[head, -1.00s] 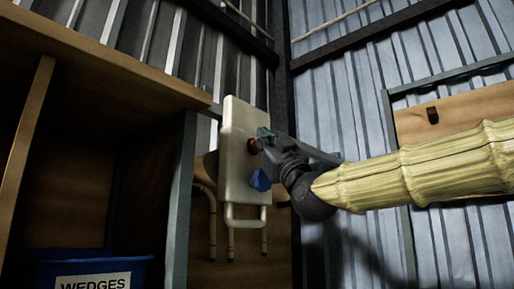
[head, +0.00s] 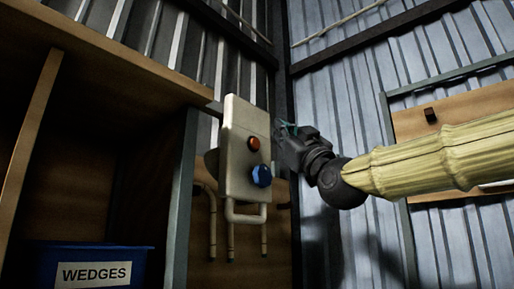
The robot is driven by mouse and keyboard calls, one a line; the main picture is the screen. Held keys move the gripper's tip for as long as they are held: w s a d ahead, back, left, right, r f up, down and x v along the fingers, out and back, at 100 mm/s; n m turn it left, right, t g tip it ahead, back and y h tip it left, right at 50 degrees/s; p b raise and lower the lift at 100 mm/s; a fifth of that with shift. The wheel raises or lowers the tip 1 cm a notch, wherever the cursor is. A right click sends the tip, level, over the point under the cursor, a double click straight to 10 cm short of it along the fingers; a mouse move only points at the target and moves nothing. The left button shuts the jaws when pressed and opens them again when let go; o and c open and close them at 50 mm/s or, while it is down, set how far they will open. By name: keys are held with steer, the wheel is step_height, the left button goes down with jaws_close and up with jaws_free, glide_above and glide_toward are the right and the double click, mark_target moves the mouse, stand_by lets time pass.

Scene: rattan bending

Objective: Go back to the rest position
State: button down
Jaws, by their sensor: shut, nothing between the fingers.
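My gripper (head: 284,132) is dark and sits just right of a cream control panel (head: 238,150), apart from it as far as I can see. Its jaws are shut and hold nothing. My arm reaches in from the right under a ribbed yellowish cover. The panel carries a red-orange button (head: 254,143) above a larger blue knob (head: 262,176). Both show in full, and my gripper covers neither.
A wooden shelf unit (head: 95,50) stands at the left, with a blue bin (head: 60,262) labelled WEDGES in it. Corrugated metal walls (head: 345,120) close the corner, with a wooden board (head: 460,110) at the right.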

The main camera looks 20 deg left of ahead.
steer(key=shift+s+d, duration=0.1)
steer(key=shift+d, duration=0.2)
steer(key=shift+a, duration=0.1)
